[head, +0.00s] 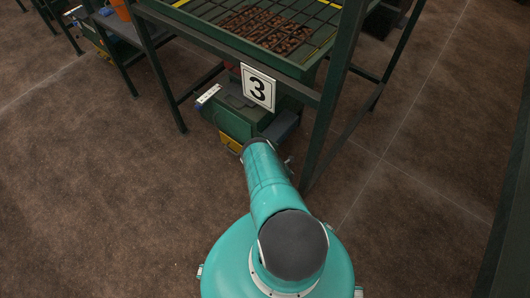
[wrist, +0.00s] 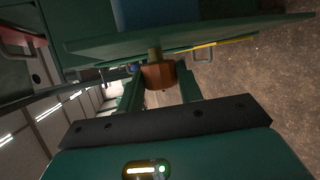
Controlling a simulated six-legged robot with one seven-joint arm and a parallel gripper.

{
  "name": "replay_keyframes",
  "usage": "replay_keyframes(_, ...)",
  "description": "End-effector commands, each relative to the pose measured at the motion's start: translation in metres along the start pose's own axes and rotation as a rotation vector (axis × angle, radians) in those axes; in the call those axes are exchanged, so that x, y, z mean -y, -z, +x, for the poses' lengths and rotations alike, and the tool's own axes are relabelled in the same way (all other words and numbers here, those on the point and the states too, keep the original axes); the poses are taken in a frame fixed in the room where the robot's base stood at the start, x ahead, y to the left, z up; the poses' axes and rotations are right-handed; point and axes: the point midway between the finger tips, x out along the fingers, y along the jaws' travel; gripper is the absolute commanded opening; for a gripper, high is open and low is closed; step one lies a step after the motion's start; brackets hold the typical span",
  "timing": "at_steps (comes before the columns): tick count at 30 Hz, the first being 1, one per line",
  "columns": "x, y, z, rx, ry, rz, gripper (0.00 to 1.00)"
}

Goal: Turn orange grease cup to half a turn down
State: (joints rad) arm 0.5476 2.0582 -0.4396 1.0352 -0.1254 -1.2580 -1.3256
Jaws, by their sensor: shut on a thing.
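The orange grease cup (wrist: 157,76) shows in the wrist view, below a brass-coloured stem under a green plate. My gripper (wrist: 160,84) has one finger on each side of the cup and is shut on it. The view is tilted, and the cup's far side is hidden. In the head view my teal arm reaches toward the green machine under the stand, and the cup and the fingertips are hidden there.
The stand's legs (head: 322,135) flank my arm. A grated tray (head: 262,30) lies above. Brown floor (head: 100,190) is clear at the left.

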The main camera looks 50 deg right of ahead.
Motion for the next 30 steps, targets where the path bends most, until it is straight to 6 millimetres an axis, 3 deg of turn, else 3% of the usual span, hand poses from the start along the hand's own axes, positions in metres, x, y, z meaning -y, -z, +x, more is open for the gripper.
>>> replay_keyframes(11, -0.001, 0.0, 0.002, 0.0, -0.005, 0.001, 0.13)
replay_keyframes(12, -0.001, 0.0, 0.002, 0.0, -0.005, 0.001, 0.4)
replay_keyframes(15, -0.001, 0.0, 0.002, 0.0, -0.005, 0.001, 0.58)
replay_keyframes(25, 0.0, 0.0, -0.001, -0.001, -0.004, 0.002, 0.58)
replay_keyframes(30, 0.001, 0.0, -0.018, 0.0, -0.001, 0.002, 0.58)
